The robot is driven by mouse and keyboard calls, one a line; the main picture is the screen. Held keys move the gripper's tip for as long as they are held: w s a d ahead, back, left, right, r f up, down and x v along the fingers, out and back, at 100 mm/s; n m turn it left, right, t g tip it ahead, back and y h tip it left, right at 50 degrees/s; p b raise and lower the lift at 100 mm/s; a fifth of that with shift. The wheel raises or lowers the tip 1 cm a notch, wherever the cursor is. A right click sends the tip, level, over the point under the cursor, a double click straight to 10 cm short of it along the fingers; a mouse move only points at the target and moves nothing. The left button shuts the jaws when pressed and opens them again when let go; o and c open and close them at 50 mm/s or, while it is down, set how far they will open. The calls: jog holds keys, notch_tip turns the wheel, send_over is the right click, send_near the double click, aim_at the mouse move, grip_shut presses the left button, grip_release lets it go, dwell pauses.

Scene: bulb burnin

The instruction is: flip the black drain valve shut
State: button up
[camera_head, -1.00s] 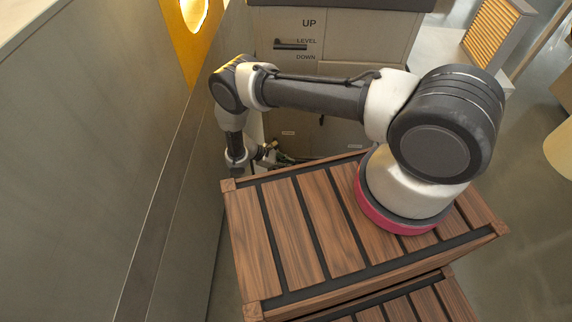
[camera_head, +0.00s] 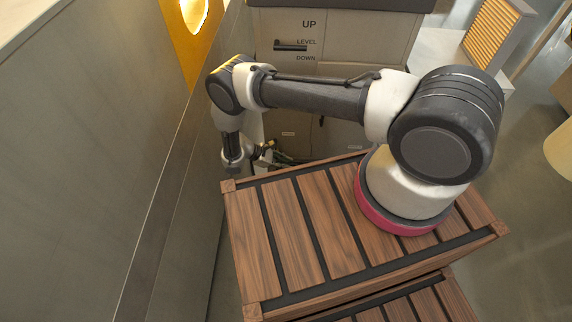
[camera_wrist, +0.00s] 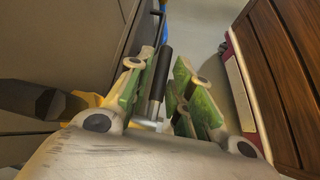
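My gripper (camera_wrist: 166,66) shows in the wrist view with its two green-padded fingers apart. A black cylindrical handle on a silver shaft (camera_wrist: 161,70) lies between the fingers; whether they press on it is not clear. It may be the drain valve's lever. A dark, thick bar (camera_wrist: 28,100) sticks in at the left, beside a yellow part (camera_wrist: 88,98); I cannot tell which piece is the valve body. In the head view my gripper (camera_head: 283,157) is small and partly hidden near the cabinet's foot, behind the crate's far edge.
A beige cabinet (camera_head: 350,85) with UP, LEVEL and DOWN labels and a black lever (camera_head: 290,46) stands ahead. A slatted wooden crate (camera_head: 290,230) is in front. A grey wall panel (camera_head: 110,150) runs close along the left. Open floor (camera_head: 525,240) lies to the right.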

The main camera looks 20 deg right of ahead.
jog(key=v, duration=1)
jog(key=shift+a+r, duration=0.25)
